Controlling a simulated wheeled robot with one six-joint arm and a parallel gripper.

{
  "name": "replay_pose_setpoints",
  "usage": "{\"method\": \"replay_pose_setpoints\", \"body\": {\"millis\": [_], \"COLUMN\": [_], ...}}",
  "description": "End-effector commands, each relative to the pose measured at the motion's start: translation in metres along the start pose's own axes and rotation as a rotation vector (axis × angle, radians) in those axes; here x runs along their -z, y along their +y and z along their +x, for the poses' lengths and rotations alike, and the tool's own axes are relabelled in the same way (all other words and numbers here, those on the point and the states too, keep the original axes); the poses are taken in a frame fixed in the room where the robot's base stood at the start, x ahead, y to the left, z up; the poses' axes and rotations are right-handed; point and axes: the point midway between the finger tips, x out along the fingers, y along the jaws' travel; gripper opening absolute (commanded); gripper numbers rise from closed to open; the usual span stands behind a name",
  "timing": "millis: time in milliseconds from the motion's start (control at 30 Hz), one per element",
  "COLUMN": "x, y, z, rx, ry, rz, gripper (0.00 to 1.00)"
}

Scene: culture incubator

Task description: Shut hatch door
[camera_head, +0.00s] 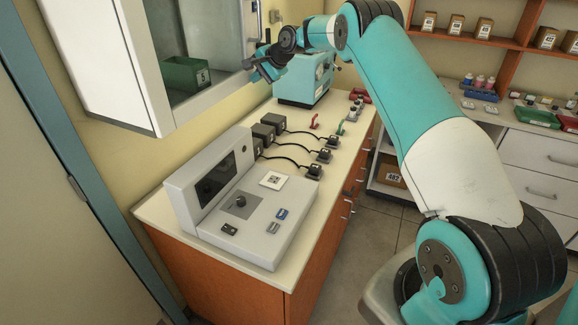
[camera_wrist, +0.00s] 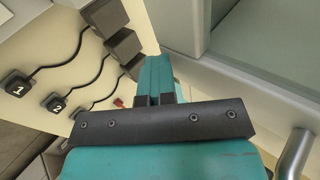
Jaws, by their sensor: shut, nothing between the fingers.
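The hatch door (camera_head: 207,45) is a glass panel in a pale frame on the white wall cabinet at upper left in the head view. I cannot tell whether it stands flush or slightly ajar. A green bin (camera_head: 186,74) shows behind the glass. In the wrist view the door's grey frame (camera_wrist: 205,85) fills the upper right, with a metal bar handle (camera_wrist: 294,152) at lower right. My gripper (camera_head: 262,68) is beside the door's lower right edge, above the counter. Its teal fingers (camera_wrist: 158,75) are together and empty, left of the frame; contact with it is unclear.
Below is a counter (camera_head: 160,208) with a grey console (camera_head: 245,200), black blocks with cabled plugs (camera_head: 325,155), and a teal device (camera_head: 305,78) close under my gripper. Shelves with boxes (camera_head: 456,24) stand at right. The floor between is open.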

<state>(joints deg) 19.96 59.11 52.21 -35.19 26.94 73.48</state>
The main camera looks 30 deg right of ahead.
Motion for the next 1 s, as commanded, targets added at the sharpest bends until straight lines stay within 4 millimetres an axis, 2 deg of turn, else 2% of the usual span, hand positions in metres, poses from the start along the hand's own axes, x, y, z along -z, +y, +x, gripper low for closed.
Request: {"method": "replay_pose_setpoints", "body": {"millis": [67, 233, 400, 600, 800, 1000], "x": [-0.001, 0.005, 0.007, 0.005, 0.005, 0.002], "y": [-0.001, 0.019, 0.019, 0.017, 0.015, 0.015], "z": [-0.004, -0.025, -0.066, -0.102, -0.117, -0.12], "rx": [0.014, 0.003, 0.003, 0.0, -0.001, -0.004], "ry": [0.004, -0.001, -0.001, -0.008, -0.011, -0.015], "rz": [-0.005, -0.003, -0.007, -0.01, -0.01, -0.018], "gripper": [0.0, 0.0, 0.0, 0.0, 0.0, 0.0]}}
